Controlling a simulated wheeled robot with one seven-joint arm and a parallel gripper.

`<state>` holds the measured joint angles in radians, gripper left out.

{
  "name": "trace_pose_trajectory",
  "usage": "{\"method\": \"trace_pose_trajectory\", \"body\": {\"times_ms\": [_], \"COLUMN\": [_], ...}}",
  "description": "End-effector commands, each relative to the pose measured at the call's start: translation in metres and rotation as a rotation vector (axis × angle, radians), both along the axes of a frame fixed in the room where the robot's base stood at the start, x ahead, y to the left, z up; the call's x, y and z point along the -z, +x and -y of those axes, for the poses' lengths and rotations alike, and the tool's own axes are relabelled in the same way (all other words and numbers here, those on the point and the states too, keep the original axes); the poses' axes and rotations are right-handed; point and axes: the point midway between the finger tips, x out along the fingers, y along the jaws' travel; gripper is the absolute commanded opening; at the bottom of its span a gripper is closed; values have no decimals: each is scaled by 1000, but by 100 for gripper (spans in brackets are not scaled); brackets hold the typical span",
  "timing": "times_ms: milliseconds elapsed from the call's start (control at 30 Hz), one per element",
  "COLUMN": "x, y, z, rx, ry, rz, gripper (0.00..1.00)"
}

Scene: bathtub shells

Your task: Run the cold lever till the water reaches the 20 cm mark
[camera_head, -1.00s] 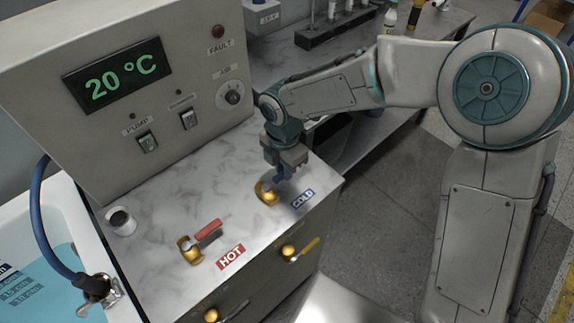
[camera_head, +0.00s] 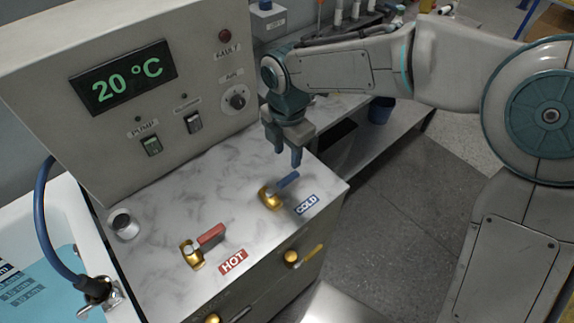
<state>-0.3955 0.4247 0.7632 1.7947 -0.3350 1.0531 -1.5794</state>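The cold lever (camera_head: 287,182) has a blue handle on a brass base and sits on the marble top beside the COLD label (camera_head: 307,204). Its handle points up and to the right. My gripper (camera_head: 289,160) is above and just behind the blue handle, apart from it, pointing down. Its fingers look slightly parted with nothing between them. The tub (camera_head: 92,228) at the left holds blue water (camera_head: 45,270). Depth marks (camera_head: 18,285) show on its wall at the left edge, partly cut off; the 20 cm mark cannot be read clearly.
The hot lever (camera_head: 211,235) with a red handle stands left of the cold one, by the HOT label (camera_head: 233,262). A control panel (camera_head: 165,110) reads 20 °C. A blue hose (camera_head: 42,225) runs to the tap (camera_head: 95,290).

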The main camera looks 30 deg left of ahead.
Motion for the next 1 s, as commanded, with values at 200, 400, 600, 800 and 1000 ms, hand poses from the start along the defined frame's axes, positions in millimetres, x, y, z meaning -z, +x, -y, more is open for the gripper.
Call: {"method": "trace_pose_trajectory", "body": {"times_ms": [200,400,600,800,1000], "x": [-41,-56,-58,-57,-58], "y": [0,0,0,0,1], "z": [-1,-1,0,-1,2], "rx": [0,0,-1,-1,16], "ry": [3,2,0,1,-1], "rz": [2,2,0,0,4], "gripper": [40,40,40,40,40]}}
